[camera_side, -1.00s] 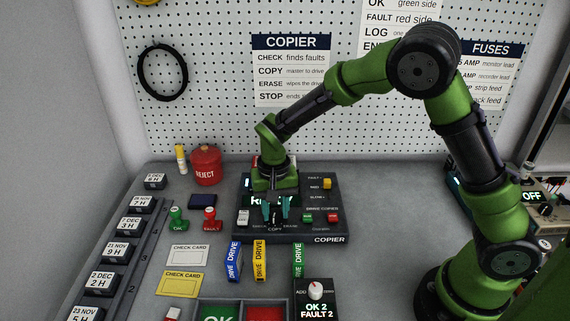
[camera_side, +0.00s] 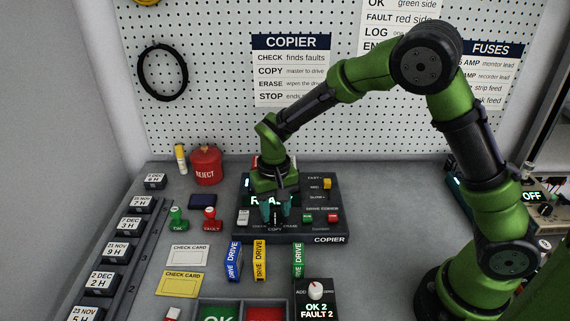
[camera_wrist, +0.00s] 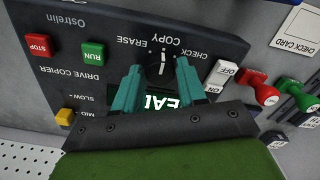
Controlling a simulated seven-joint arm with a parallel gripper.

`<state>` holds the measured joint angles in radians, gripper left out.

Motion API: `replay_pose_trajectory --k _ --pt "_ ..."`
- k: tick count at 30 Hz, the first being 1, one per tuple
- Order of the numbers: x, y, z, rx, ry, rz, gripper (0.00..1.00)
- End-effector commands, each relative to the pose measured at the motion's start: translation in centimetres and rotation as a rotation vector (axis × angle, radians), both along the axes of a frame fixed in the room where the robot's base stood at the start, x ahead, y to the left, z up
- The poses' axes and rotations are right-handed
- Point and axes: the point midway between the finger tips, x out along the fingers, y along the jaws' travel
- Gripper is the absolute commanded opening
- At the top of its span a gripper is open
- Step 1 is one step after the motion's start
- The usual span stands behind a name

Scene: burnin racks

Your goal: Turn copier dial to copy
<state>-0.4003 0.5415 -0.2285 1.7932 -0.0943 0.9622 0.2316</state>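The copier (camera_side: 318,226) is a dark sloped panel on the bench. Its black dial (camera_wrist: 160,70) shows in the wrist view, with CHECK, COPY and ERASE printed around it. A thin white mark on the dial points roughly toward COPY. My gripper (camera_wrist: 159,66) has one teal finger on each side of the dial, with what look like narrow gaps between. Whether either finger touches it is unclear. In the side view my gripper (camera_side: 275,220) points down at the dial, largely hiding it and covering part of the lit READY display (camera_wrist: 165,101).
Drives (camera_side: 259,260) stand in front of the copier. Green and red stamps (camera_side: 210,218) stand left.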

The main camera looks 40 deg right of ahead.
Motion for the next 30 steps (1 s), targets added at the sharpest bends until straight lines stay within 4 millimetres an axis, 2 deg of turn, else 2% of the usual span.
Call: replay_pose_trajectory --k 1,3,4,12,16,20,30 --pt "0.0 0.0 0.0 0.0 -0.001 0.0 0.49" --pt "0.0 0.0 0.0 0.0 -0.001 0.0 0.6" --pt "0.0 0.0 0.0 0.0 -0.001 0.0 0.6" --pt "0.0 0.0 0.0 0.0 -0.001 0.001 0.6" --pt "0.1 0.0 1.0 0.0 -0.002 0.0 0.6" --pt "0.1 0.0 3.4 0.002 -0.006 0.0 0.6" --pt "0.1 0.0 11.7 0.001 -0.006 0.0 0.6"
